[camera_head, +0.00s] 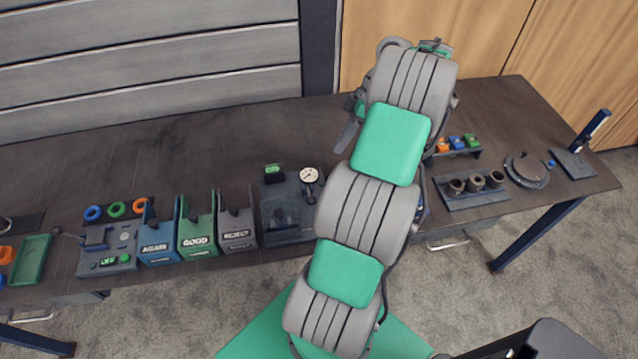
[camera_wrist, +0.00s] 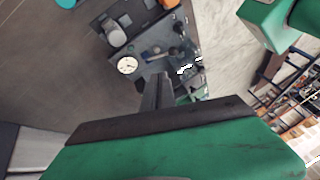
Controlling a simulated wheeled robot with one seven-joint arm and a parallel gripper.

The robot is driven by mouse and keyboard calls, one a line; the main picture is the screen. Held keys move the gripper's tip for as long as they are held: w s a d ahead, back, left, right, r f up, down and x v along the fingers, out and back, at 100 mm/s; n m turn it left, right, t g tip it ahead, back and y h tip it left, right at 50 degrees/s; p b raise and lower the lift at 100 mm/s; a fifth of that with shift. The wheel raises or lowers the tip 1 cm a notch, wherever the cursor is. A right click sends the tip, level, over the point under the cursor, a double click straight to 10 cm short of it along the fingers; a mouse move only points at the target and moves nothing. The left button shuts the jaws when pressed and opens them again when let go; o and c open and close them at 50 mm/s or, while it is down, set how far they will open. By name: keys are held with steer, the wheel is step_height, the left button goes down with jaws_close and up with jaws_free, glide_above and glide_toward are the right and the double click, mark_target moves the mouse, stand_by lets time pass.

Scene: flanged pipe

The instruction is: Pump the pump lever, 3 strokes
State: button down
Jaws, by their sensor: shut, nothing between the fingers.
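My gripper (camera_wrist: 157,78) is shut and empty, with its two dark fingers together in the wrist view. In the head view, dark finger parts (camera_head: 347,136) show at the left of my arm, above the bench. A dark plate (camera_wrist: 165,42) with a small dark rod-like part (camera_wrist: 176,52) lies beyond the fingertips in the wrist view; I cannot tell whether that part is the pump lever. A round white gauge (camera_head: 309,175) stands on the bench left of my arm, and it also shows in the wrist view (camera_wrist: 127,65). My arm hides the bench behind it.
A tilted post with a blue edge (camera_head: 594,128) stands at the bench's right end. Dark cups (camera_head: 476,182) and a round disc (camera_head: 527,170) are near it. Blue, green and grey bins (camera_head: 197,234) stand left. The bench's back left (camera_head: 190,150) is clear.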

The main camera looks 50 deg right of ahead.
steer(key=b, duration=0.5)
glide_toward(310, 196)
step_height(310, 196, down, 4)
steer(key=w, duration=0.2)
steer(key=shift+s+a+f, duration=0.3)
steer(key=shift+a+f, duration=0.15)
steer(key=shift+a, duration=0.15)
steer(key=shift+s+a+f, duration=0.35)
steer(key=shift+a+f, duration=0.15)
steer(key=shift+a, duration=0.1)
